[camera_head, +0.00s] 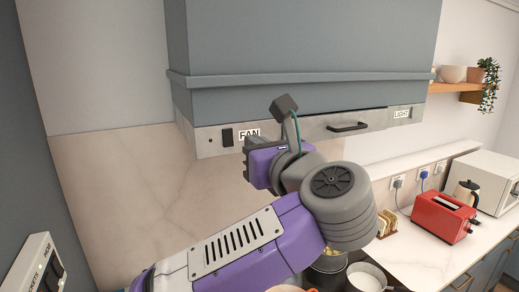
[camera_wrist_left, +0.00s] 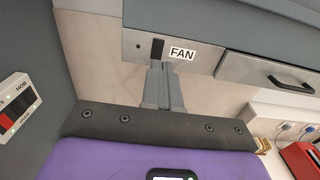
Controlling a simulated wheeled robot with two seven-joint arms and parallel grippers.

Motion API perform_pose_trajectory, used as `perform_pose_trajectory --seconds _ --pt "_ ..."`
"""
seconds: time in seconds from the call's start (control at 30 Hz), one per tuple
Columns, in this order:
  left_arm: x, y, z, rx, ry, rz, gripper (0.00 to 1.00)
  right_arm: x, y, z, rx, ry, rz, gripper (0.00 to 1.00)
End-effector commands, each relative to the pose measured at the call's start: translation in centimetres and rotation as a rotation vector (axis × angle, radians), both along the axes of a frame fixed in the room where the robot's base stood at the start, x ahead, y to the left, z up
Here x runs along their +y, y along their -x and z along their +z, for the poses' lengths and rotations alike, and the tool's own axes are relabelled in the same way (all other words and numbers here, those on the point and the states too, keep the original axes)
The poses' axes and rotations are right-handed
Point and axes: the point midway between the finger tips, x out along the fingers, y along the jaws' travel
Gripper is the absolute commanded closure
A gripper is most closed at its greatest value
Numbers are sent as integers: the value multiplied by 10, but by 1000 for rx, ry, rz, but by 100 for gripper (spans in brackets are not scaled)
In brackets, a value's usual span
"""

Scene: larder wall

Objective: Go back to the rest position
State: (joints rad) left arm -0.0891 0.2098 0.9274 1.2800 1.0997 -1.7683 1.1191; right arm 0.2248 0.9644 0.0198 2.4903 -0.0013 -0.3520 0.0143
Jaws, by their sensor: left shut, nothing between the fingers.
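My left arm reaches up from the bottom of the head view. Its gripper (camera_head: 248,147) is in front of the hood's lower front strip, just right of the black fan switch (camera_head: 227,137) and below the FAN label (camera_head: 249,133). In the left wrist view the two grey fingers (camera_wrist_left: 161,82) are together and empty. They point at the hood just below the fan switch (camera_wrist_left: 157,49); I cannot tell whether they touch it. My right gripper is in neither view.
The grey range hood (camera_head: 300,45) overhangs my left arm, with a dark handle (camera_head: 347,127) on its strip. Pots (camera_head: 366,277) stand below the arm. A red toaster (camera_head: 443,215) is on the right counter. A switch panel (camera_head: 38,265) is at lower left.

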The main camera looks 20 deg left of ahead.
Motion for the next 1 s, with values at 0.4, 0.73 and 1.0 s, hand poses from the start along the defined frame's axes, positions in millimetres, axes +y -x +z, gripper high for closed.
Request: perform_pose_trajectory --seconds 0.4,0.73,1.0 --pt "-10 9 2 -1 1 -1 100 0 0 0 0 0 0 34" --pt "-11 5 0 6 -13 -2 100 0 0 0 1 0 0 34" --pt "-43 -100 -70 244 -496 -89 100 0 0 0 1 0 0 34"
